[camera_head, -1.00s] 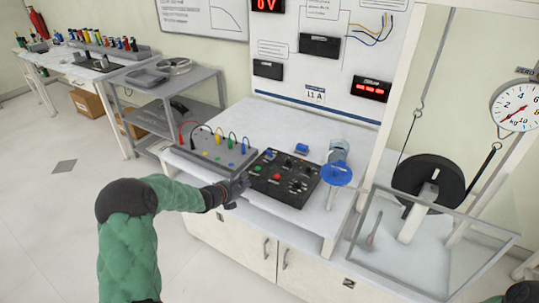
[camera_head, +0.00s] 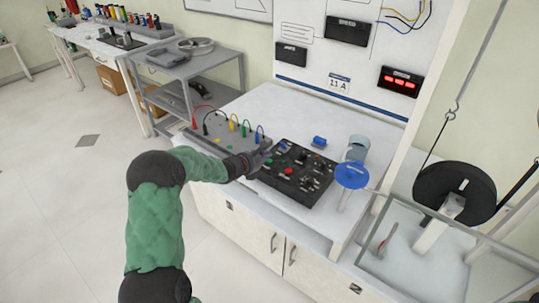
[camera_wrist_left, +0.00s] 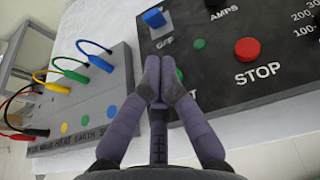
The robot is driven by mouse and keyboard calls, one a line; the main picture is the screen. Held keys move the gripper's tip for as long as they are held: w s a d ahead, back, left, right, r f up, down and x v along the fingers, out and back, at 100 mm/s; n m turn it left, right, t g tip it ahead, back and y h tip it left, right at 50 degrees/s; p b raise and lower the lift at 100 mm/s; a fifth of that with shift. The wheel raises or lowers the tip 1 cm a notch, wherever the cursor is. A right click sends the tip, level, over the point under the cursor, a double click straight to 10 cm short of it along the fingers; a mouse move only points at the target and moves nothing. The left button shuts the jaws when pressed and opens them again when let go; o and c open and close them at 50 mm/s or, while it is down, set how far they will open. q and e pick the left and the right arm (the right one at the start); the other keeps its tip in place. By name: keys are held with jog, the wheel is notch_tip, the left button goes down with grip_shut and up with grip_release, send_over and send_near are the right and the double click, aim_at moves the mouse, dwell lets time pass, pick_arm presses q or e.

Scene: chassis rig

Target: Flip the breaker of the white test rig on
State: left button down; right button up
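The white test rig is a white bench (camera_head: 300,108) with a black control box (camera_head: 318,189) on its top. The breaker appears to be the blue switch (camera_wrist_left: 154,18) at the box's far left corner, above a label that seems to read OFF. Whether its lever is up or down I cannot tell. My left gripper (camera_head: 266,157) is at the box's left edge. In the left wrist view its fingertips (camera_wrist_left: 157,80) are together and empty, over the box edge, short of the blue switch and apart from it in the picture. My right gripper is out of view.
A grey terminal box (camera_wrist_left: 75,110) with coloured leads stands left of the control box. A red STOP button (camera_wrist_left: 247,49) and a green button (camera_wrist_left: 199,44) are near the fingers. A blue disc (camera_head: 352,175) on a stand is to the right. A red display (camera_head: 401,81) is lit.

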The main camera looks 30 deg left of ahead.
aim_at(284, 148)
pick_arm(q)
jog(key=b+x, duration=0.2)
jog(key=x, duration=0.6)
jog(key=shift+w+f, duration=0.2)
jog(key=shift+w, duration=0.05)
jog(key=shift+d, duration=0.1)
